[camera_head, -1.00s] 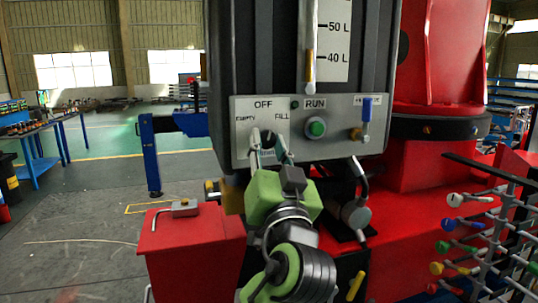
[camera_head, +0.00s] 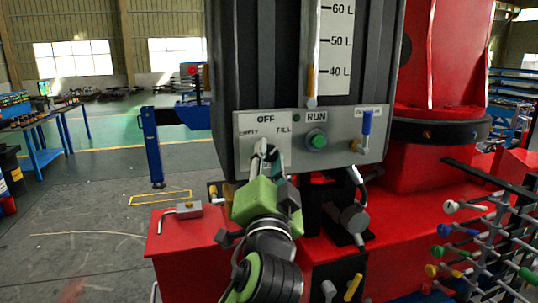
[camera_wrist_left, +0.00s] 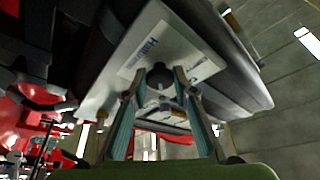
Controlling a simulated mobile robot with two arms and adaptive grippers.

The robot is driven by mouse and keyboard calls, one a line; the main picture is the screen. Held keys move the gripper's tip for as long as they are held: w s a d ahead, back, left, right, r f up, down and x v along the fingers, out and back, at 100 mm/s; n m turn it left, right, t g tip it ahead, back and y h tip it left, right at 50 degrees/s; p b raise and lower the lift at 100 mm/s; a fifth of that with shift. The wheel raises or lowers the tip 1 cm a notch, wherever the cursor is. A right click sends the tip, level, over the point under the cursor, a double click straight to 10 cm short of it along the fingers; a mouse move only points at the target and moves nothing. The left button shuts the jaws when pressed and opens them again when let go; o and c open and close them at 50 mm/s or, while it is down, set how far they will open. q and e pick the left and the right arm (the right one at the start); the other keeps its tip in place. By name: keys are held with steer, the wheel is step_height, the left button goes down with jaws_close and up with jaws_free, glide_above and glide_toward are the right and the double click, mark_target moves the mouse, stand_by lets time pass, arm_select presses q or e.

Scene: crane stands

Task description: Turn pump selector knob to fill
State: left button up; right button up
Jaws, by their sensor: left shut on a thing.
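The grey control panel (camera_head: 345,154) on the dark tank carries the pump selector knob (camera_head: 262,146), with the labels EMPTY at left, OFF above and FILL at right. My left gripper (camera_head: 268,156) has its fingertips at the knob and is shut on it. In the left wrist view the dark round knob (camera_wrist_left: 160,79) sits between the two fingers (camera_wrist_left: 160,88) against the panel. The fingers partly hide the knob, so its exact pointing direction is not clear. My right gripper is not in view.
A green RUN button (camera_head: 317,140) and a blue-handled valve (camera_head: 366,126) are right of the knob. A red base (camera_head: 195,245) lies below, with a small grey box (camera_head: 188,209) on it. A rack with coloured-ended hooks (camera_head: 480,240) stands at right.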

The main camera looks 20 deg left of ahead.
arm_select(q)
steer(key=o, duration=1.1)
steer(key=v, duration=1.2)
